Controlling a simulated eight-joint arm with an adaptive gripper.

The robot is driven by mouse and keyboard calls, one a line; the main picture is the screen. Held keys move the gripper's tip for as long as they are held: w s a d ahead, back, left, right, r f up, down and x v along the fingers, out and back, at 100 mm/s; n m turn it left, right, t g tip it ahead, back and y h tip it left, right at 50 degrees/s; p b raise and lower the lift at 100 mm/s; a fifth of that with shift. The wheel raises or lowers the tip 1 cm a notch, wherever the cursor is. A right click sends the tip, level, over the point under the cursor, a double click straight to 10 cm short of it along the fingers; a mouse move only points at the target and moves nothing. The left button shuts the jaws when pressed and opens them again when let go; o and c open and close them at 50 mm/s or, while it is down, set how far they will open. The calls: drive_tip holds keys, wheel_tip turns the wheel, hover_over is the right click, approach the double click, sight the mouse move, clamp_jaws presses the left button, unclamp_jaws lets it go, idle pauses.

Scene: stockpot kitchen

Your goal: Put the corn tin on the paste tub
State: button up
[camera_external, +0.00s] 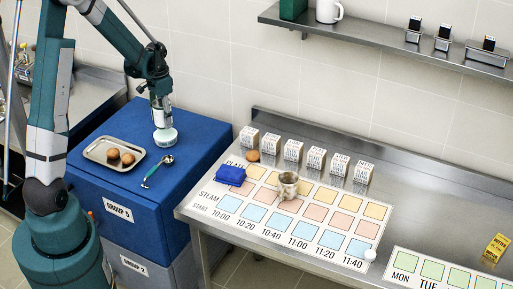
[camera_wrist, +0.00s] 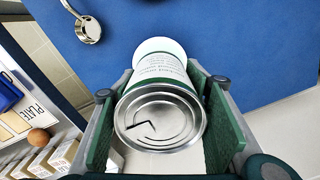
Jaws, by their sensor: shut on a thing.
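My gripper (camera_external: 160,100) is shut on the corn tin (camera_external: 162,116), which has a bare metal end and a white label with print. In the wrist view the tin (camera_wrist: 160,115) sits between the two green finger pads, its ring-pull end towards the camera. The paste tub (camera_external: 165,137) is a low, round, white-and-green tub on the blue cabinet top, directly under the tin. In the wrist view only a white edge of the tub (camera_wrist: 160,46) shows beyond the tin; the rest is hidden. The tin looks upright. I cannot tell whether it touches the tub.

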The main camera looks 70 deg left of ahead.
drive_tip(key=shift+f, duration=2.05)
drive_tip(key=shift+f, duration=0.15)
drive_tip(key=o, duration=1.2)
drive_tip(key=shift+r, duration=6.15)
drive_tip(key=shift+d, duration=0.1)
